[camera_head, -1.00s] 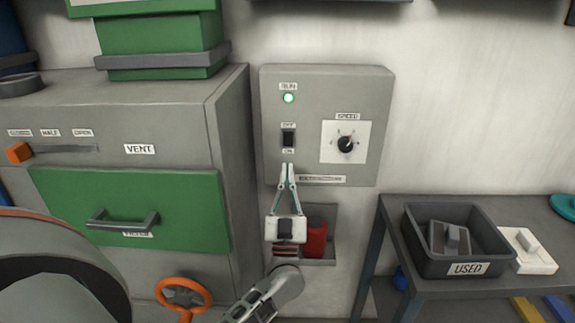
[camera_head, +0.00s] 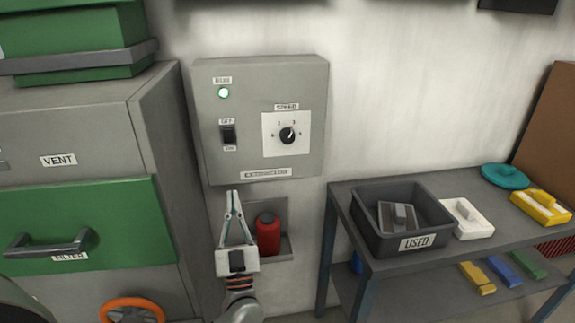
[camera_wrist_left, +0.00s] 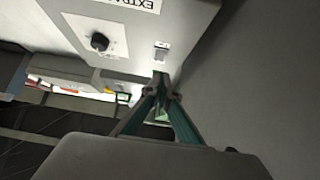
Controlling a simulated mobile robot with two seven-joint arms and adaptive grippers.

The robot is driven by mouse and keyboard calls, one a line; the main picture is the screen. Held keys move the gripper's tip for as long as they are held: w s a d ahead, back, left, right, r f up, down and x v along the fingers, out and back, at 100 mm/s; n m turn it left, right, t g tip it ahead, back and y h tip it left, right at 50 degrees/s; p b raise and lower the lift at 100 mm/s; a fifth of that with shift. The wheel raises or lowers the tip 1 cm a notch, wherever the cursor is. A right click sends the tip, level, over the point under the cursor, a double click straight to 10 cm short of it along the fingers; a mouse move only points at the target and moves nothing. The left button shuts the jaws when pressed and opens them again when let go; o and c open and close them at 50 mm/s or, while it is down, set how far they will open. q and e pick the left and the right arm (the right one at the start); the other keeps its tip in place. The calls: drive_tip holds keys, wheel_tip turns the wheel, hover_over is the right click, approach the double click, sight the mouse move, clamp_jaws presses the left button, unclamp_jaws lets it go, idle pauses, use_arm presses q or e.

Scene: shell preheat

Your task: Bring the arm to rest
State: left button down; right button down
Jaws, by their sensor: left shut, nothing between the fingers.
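My left gripper (camera_head: 233,196) is in the head view, just below the lower edge of the grey control box (camera_head: 214,160). Its fingers are shut with nothing between them, and it points up. In the left wrist view the shut fingers (camera_wrist_left: 161,80) lie near the box's rocker switch (camera_wrist_left: 161,54); contact is not visible. In the head view the switch (camera_head: 229,135) sits between OFF and ON labels, and the green RUN lamp (camera_head: 223,93) is lit. The speed dial (camera_head: 288,135) is right of the switch. My right gripper is not in view.
A red canister (camera_head: 268,234) stands in a wall recess right of my left gripper. The green filter drawer (camera_head: 100,210) and orange handwheel (camera_head: 132,305) are left. A grey bench (camera_head: 480,243) with the USED bin (camera_head: 366,232) is right.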

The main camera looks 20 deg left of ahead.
use_arm(q)
drive_tip(key=s+d+f+m+g+h, duration=0.35)
drive_tip(key=d+f+m+h, duration=0.75)
drive_tip(key=f+h, duration=0.5)
drive_tip(key=s+d+f+g, duration=0.3)
drive_tip(key=s+f+g, duration=0.5)
drive_tip(key=s+f, duration=0.8)
wheel_tip(320, 180, down, 2)
drive_tip(key=shift+d+f, duration=0.1)
drive_tip(key=shift+d, duration=0.1)
drive_tip(key=shift+s, duration=0.1)
